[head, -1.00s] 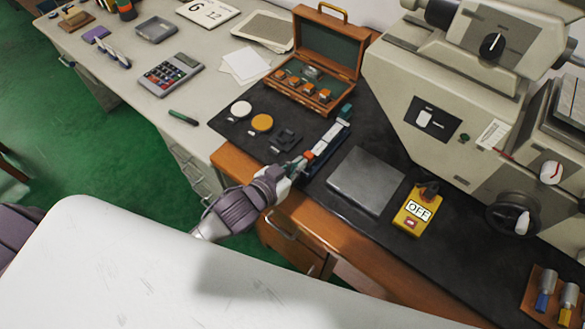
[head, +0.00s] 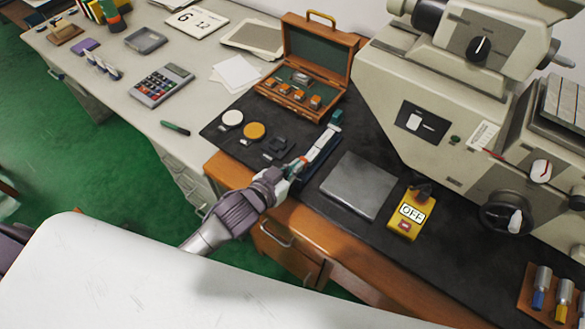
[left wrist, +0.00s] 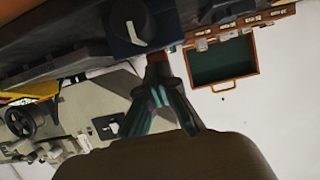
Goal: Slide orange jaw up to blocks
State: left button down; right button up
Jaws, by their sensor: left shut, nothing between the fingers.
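A long dark blue fixture (head: 318,168) lies on the black mat, with pale grey blocks (head: 322,145) in a row along it and a teal piece (head: 336,118) at its far end. The small orange jaw (head: 301,162) shows at the near end of the row; my gripper partly covers it. Whether it touches the blocks is too small to tell. My left gripper (head: 292,168) is shut and empty, right at the jaw's near side. In the left wrist view its fingertips (left wrist: 157,62) meet just below the dark blue fixture end with a grey knob (left wrist: 137,25). My right gripper is out of view.
A flat grey plate (head: 358,184) and a yellow OFF box (head: 411,212) lie right of the fixture. An open wooden case (head: 290,95) stands behind. White and orange discs (head: 254,131) lie left. A large beige machine (head: 430,110) fills the right rear.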

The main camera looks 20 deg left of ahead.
pick_arm(q)
jog(key=shift+w+d, duration=0.3)
jog(key=shift+w, duration=0.55)
jog(key=shift+s, duration=0.1)
jog(key=shift+s+a+p, duration=0.2)
jog(key=shift+s+p, duration=0.1)
jog(key=shift+s, duration=0.2)
jog(key=shift+s+a+p, duration=0.15)
jog(key=shift+s+p, duration=0.1)
jog(key=shift+s, duration=0.2)
jog(key=r+p, duration=0.2)
jog(key=s+r+p, duration=0.1)
jog(key=r+p, duration=0.1)
jog(key=shift+a, duration=0.15)
jog(key=shift+w, duration=0.1)
